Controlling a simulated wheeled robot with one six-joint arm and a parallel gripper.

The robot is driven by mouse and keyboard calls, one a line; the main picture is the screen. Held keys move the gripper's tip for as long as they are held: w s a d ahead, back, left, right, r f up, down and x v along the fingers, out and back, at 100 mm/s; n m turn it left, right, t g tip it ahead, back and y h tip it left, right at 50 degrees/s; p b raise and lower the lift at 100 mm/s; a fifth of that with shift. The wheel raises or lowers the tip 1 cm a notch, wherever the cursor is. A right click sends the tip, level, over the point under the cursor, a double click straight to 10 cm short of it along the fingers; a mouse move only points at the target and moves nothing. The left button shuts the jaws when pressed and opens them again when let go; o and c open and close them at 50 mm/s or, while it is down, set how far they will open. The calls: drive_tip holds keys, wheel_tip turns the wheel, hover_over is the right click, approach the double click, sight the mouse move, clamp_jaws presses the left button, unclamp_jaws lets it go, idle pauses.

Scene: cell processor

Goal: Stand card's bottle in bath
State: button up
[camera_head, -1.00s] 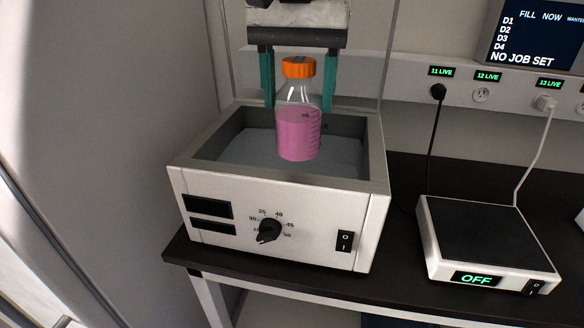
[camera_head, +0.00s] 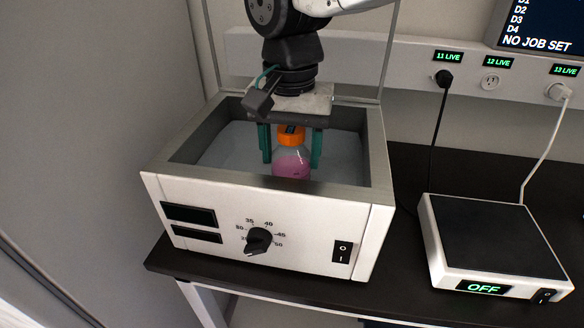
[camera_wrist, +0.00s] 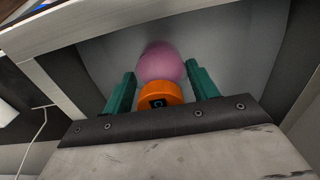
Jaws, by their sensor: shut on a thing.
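The bottle (camera_head: 291,168) has an orange cap and pink liquid. It is upright inside the open water bath (camera_head: 310,218), right of the middle of the well, and the bath's front wall hides its lower part. My gripper (camera_head: 291,161) points down into the well with its green fingers on either side of the bottle, shut on it. In the wrist view the bottle (camera_wrist: 162,60) shows between the fingers, its cap close to the gripper's palm. I cannot tell whether its base touches the bath floor.
A white hotplate-like unit (camera_head: 495,228) reading OFF stands right of the bath on the dark bench (camera_head: 410,270). A dial (camera_head: 258,241) and rocker switch (camera_head: 342,251) are on the bath's front. Cords hang from the outlet strip (camera_head: 415,70) behind. The bath's left side is clear.

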sight(291, 170)
drive_tip(key=shift+f, duration=1.9)
drive_tip(key=shift+f, duration=0.15)
drive_tip(key=o, duration=1.4)
wheel_tip(291, 170, up, 12)
drive_tip(key=shift+r, duration=0.15)
drive_tip(key=shift+d, duration=0.1)
